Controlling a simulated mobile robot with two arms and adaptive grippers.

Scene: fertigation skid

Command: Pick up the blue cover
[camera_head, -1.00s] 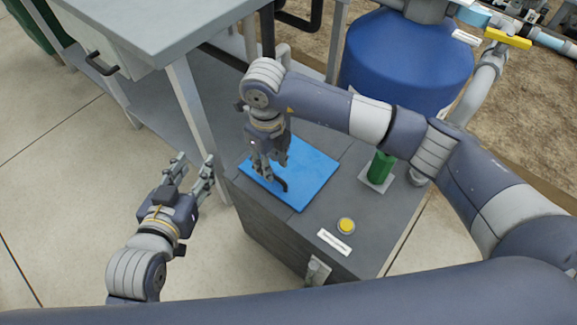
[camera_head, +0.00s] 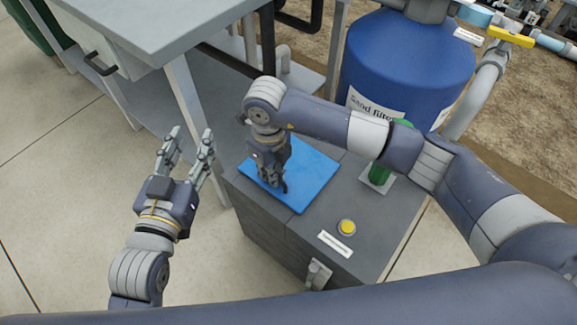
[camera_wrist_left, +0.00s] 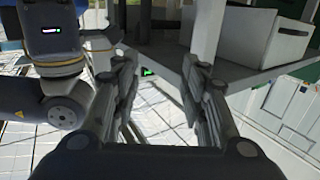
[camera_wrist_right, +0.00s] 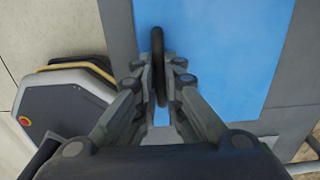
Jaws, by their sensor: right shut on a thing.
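The blue cover (camera_head: 313,172) is a flat square plate lying on top of the dark grey cabinet. It also fills much of the right wrist view (camera_wrist_right: 225,60), with a black handle (camera_wrist_right: 158,50) on it. My right gripper (camera_head: 277,186) is over the cover and shut on that handle, which runs between its fingers in the right wrist view. The cover looks flat on the cabinet top; I see no clear gap beneath it. My left gripper (camera_head: 189,140) is open and empty, in the air left of the cabinet, away from the cover.
On the cabinet (camera_head: 290,240) are a yellow button (camera_head: 346,227), a white label and a green cylinder (camera_head: 380,170) partly behind my right arm. A blue tank (camera_head: 408,65) stands behind. A grey table (camera_head: 150,30) is at upper left. The floor at left is clear.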

